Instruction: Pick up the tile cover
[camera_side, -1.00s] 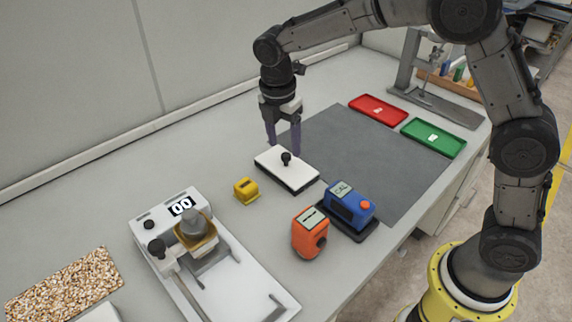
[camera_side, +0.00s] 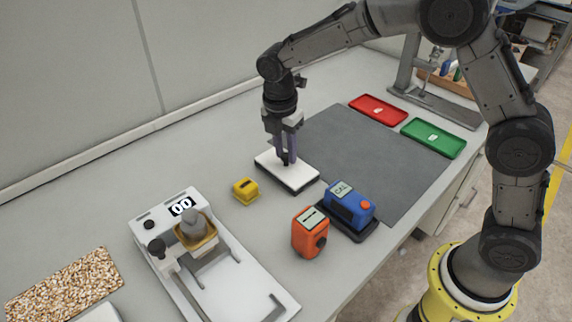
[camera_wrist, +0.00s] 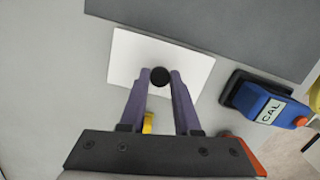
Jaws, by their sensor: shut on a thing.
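The tile cover is a flat white plate (camera_side: 300,174) with a round black knob on top and a dark layer below it. It lies at the left edge of the grey mat in the side view. In the wrist view the white plate (camera_wrist: 185,64) lies below my fingers, and the black knob (camera_wrist: 160,77) sits between the fingertips. My gripper (camera_side: 285,158) is shut on the knob, its fingers pointing down. The fingers hide most of the knob in the side view. No gap under the plate can be made out.
A yellow block (camera_side: 245,190) stands to the left. An orange device (camera_side: 309,232) and a blue device (camera_side: 349,205) marked CAL stand to the right. The roller coater (camera_side: 215,262) is in front. Red (camera_side: 377,110) and green (camera_side: 433,138) trays lie beyond the grey mat (camera_side: 385,160).

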